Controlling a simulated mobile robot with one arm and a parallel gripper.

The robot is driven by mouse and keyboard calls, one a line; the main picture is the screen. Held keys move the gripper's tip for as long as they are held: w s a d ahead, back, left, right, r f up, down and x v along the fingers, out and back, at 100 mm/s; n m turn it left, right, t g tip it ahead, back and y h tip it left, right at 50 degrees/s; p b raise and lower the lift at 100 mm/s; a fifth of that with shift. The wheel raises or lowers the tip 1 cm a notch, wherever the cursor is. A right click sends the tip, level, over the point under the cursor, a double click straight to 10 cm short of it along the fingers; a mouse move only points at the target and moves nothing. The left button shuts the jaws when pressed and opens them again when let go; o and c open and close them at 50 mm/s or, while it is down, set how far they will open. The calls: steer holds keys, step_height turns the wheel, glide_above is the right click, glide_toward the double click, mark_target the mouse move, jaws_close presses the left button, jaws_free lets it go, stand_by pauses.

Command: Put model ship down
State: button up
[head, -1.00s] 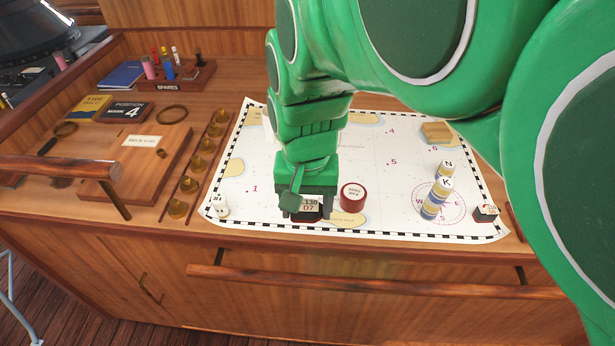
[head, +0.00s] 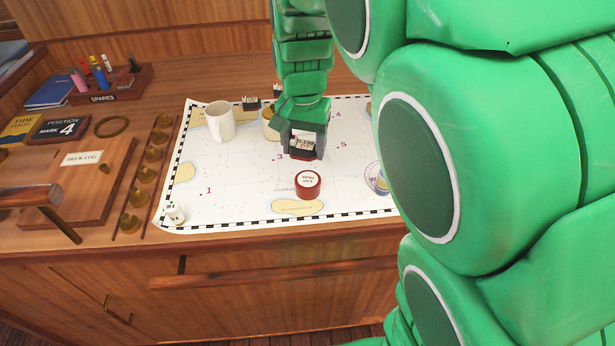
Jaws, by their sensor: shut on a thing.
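The model ship (head: 303,150) is a small dark block with a red lower edge and a white lettered top. My gripper (head: 304,138) is shut on it over the upper middle of the white chart (head: 240,178), near the printed 3 and 5. The gripper hides part of the ship. I cannot tell whether its underside touches the chart. A similar small dark block with a white label (head: 250,103) stands at the chart's back edge.
A red round tin (head: 308,185) stands just in front of the ship. A white mug (head: 219,121) and a partly hidden cup (head: 270,124) stand behind left. A small white piece (head: 175,212) is at the front left corner. My arm hides the chart's right side.

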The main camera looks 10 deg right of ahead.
mark_target(307, 142)
steer(key=shift+w+d+f, duration=0.15)
steer(key=shift+w+d, duration=0.2)
steer(key=shift+d, duration=0.05)
steer(key=shift+f, duration=3.9)
steer(key=shift+f, duration=0.1)
steer(key=o, duration=1)
steer(key=shift+o, duration=0.2)
step_height(307, 142, up, 12)
steer(key=shift+r, duration=0.15)
